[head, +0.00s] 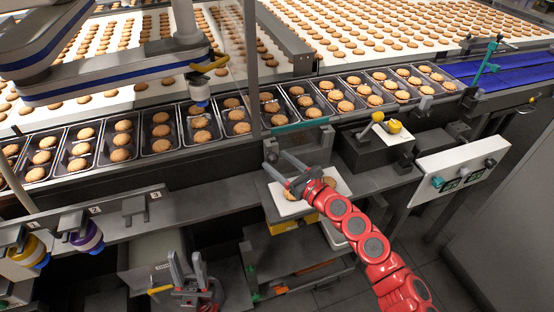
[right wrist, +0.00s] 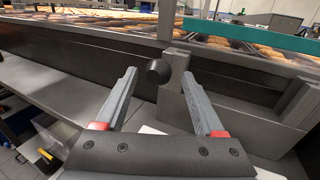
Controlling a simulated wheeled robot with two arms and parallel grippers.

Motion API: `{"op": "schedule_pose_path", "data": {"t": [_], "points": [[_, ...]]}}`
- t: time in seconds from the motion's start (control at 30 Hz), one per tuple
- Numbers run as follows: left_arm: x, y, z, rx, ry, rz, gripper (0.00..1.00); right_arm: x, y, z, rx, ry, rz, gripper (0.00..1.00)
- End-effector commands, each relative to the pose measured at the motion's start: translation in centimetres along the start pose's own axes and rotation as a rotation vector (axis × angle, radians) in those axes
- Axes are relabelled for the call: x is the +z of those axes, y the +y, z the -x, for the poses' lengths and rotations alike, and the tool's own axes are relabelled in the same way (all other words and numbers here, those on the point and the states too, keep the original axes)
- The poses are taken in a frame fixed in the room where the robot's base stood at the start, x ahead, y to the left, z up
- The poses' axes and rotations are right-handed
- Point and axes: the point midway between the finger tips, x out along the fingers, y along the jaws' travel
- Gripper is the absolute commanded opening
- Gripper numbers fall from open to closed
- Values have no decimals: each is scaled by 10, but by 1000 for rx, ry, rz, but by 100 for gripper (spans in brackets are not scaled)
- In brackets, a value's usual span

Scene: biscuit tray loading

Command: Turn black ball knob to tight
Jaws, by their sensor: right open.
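The black ball knob (right wrist: 158,71) shows in the right wrist view, on the side of a grey metal block (right wrist: 180,100) below the conveyor. My red right arm reaches in from the lower right of the head view. Its gripper (head: 277,161) is open and empty at the front of the conveyor. In the right wrist view, the knob appears between the fingertips (right wrist: 160,76), with no visible contact. In the head view the knob is small and hard to make out near the fingertips. My left gripper (head: 188,268) is low at the lower left, fingers apart and empty.
Trays of biscuits (head: 200,133) line the conveyor edge behind the knob. A white plate (head: 290,206) with biscuits lies under my right gripper. A teal bar (right wrist: 240,36) crosses above the block. A white panel (head: 462,170) stands at the right.

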Motion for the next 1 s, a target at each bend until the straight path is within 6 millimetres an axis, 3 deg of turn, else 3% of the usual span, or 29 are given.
{"op": "schedule_pose_path", "data": {"t": [0.13,0.4,0.8,1.0], "points": [[0,0,-2,0,0,0,38,1,2,-10,3,-2,-2,71],[0,0,-1,0,0,0,38,0,2,-11,3,0,-1,71],[0,0,-1,0,0,0,38,0,2,-10,3,0,-2,1],[0,0,0,0,0,0,38,-1,2,-10,3,-1,-5,0]]}}
